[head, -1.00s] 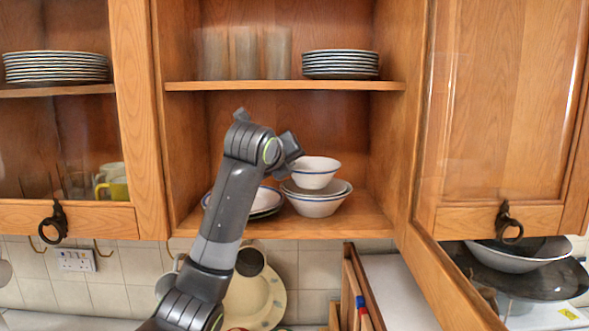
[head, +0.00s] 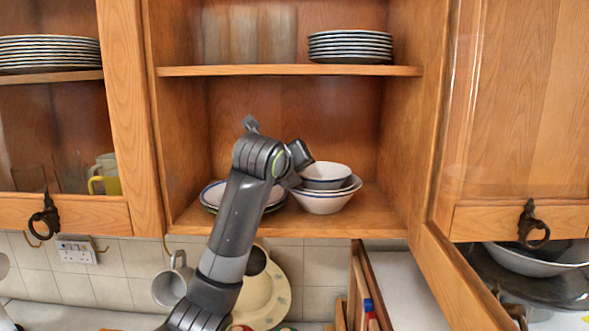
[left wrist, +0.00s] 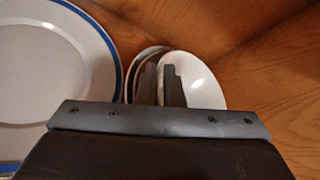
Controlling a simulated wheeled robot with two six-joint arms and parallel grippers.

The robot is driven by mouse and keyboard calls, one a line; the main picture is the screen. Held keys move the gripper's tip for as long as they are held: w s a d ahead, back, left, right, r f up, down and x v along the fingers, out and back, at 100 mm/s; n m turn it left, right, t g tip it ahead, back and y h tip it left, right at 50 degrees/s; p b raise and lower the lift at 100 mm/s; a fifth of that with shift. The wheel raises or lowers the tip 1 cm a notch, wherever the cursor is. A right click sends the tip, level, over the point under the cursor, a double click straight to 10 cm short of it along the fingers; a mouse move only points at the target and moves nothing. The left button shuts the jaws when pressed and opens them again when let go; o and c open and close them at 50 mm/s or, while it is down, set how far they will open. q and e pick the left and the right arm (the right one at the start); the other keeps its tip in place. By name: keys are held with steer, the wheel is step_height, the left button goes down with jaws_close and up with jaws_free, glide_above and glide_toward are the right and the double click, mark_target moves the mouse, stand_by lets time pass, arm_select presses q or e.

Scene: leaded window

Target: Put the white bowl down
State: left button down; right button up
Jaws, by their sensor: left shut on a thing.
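The white bowl (head: 326,172) sits low inside a larger blue-rimmed bowl (head: 322,203) on the cupboard's lower shelf. Its lower part is hidden by the larger bowl's rim, so I cannot tell whether it rests on the bottom. My left gripper (head: 302,158) is at the bowl's left side, shut on its rim. In the left wrist view the fingers (left wrist: 161,86) close on the white bowl (left wrist: 198,82), with other rims just to the left. My right gripper is not in view.
Blue-rimmed plates (head: 213,195) lie left of the bowls, partly behind my arm. The upper shelf (head: 290,71) holds glasses and a plate stack (head: 350,47). The open cupboard door (head: 440,240) stands at the right. Bare shelf (head: 383,207) lies right of the bowls.

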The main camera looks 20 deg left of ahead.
arm_select(q)
steer(key=shift+s+f, duration=0.1)
steer(key=shift+f, duration=0.45)
steer(key=c, duration=1.6)
jaws_free()
steer(key=shift+f, duration=0.1)
steer(key=shift+o, duration=0.2)
